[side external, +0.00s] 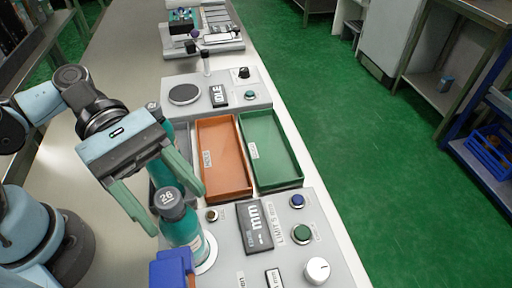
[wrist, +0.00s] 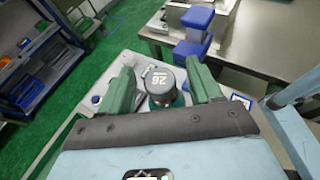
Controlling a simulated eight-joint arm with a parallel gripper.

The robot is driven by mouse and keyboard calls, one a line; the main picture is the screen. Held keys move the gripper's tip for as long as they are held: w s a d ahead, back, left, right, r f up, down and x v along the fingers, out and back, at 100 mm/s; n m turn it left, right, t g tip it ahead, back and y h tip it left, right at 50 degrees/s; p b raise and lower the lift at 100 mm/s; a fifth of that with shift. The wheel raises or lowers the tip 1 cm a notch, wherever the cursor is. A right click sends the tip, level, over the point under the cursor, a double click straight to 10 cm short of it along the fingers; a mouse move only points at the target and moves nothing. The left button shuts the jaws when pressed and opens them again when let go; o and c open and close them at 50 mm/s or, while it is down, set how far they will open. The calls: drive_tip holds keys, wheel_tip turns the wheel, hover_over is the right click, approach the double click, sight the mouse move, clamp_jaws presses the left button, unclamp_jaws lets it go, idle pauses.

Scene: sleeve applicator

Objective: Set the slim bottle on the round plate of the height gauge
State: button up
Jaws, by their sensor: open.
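A slim teal bottle (side external: 186,230) with a dark cap marked 26 stands upright at the height gauge (side external: 232,232). Its base appears to be on the pale round plate (side external: 208,258), partly hidden by a blue block. My gripper (side external: 172,208) is open, with its green fingers on either side of the bottle's upper part. In the wrist view, the bottle's cap (wrist: 160,80) shows between the two spread fingers of my gripper (wrist: 160,76), with gaps beside it. Another teal bottle (side external: 167,129) is mostly hidden behind my gripper.
The blue block (side external: 172,268) of the gauge stands close to the bottle and also shows in the wrist view (wrist: 192,50). An orange tray (side external: 225,155) and a green tray (side external: 270,145) lie beyond. A device with a dark disc (side external: 184,94) is farther back.

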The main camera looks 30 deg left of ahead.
drive_tip(key=v, duration=1.1)
drive_tip(key=shift+a, duration=0.25)
drive_tip(key=shift+d, duration=0.1)
drive_tip(key=x, duration=1)
drive_tip(key=shift+d, duration=0.25)
drive_tip(key=shift+s+d+f, duration=0.1)
drive_tip(key=shift+d+f, duration=0.3)
drive_tip(key=shift+d, duration=0.2)
